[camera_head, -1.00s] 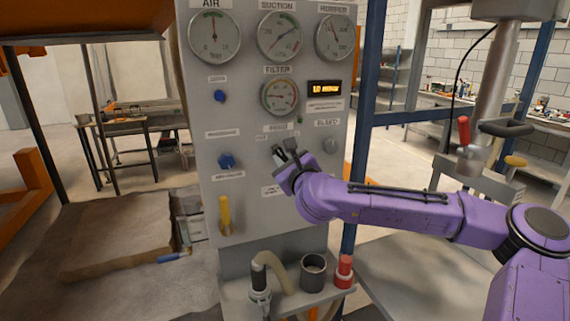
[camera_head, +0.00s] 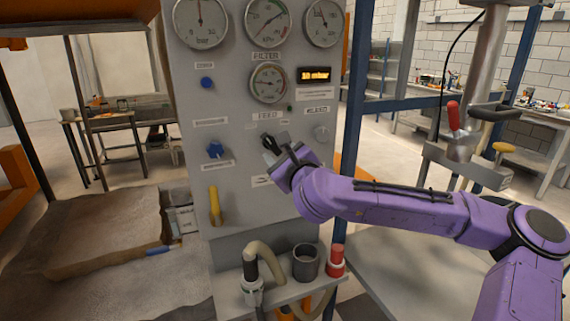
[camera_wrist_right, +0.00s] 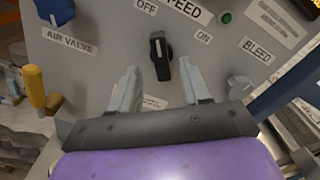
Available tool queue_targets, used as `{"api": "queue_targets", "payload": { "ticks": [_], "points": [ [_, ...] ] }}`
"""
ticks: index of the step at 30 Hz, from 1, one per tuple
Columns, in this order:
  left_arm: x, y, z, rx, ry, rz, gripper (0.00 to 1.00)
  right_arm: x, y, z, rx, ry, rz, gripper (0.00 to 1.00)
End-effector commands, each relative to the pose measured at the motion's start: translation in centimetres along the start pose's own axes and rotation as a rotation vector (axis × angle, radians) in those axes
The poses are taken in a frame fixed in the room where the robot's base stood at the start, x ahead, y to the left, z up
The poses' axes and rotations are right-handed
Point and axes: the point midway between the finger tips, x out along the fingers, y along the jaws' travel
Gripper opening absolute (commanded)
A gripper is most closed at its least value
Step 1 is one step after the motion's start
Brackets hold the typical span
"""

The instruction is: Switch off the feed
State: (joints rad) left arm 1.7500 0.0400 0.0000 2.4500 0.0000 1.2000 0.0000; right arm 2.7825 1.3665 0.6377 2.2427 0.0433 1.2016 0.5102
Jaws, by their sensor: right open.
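The feed switch is a black rotary knob (camera_wrist_right: 161,56) on the grey control panel (camera_head: 240,190), below the FEED label. In the right wrist view its white mark is at its upper end, which points closer to the OFF label (camera_wrist_right: 146,7) than to the ON label (camera_wrist_right: 204,37). My right gripper (camera_wrist_right: 163,78) is open and empty. Its two fingers are spread to either side of the knob's lower end, with gaps at both sides; contact is not visible. In the head view the right gripper (camera_head: 270,148) is at the panel and largely hides the knob. My left gripper is out of view.
A blue air valve knob (camera_head: 215,149) and a yellow handle (camera_head: 215,206) are left of the gripper. A bleed knob (camera_head: 321,133) is to the right. A green lamp (camera_wrist_right: 225,17) sits near ON. A shelf below holds a dark cup (camera_head: 306,263) and a red-capped item (camera_head: 336,261).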

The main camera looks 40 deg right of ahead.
Motion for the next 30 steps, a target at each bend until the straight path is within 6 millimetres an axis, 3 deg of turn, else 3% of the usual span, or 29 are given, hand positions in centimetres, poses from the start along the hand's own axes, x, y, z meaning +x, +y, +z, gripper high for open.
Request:
{"api": "queue_targets", "payload": {
  "ticks": [3, 9, 30],
  "points": [
    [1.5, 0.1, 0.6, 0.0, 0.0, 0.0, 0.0, -3.0, 0.3, -0.3, 0.007, -0.005, -0.001, 0.47],
    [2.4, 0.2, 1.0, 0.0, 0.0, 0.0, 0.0, -6.2, 0.2, -0.1, 0.001, -0.003, 0.0, 0.47],
    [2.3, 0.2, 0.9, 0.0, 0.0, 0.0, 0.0, -6.6, 0.0, -0.1, -0.001, 0.0, 0.0, 0.47]
  ]
}}
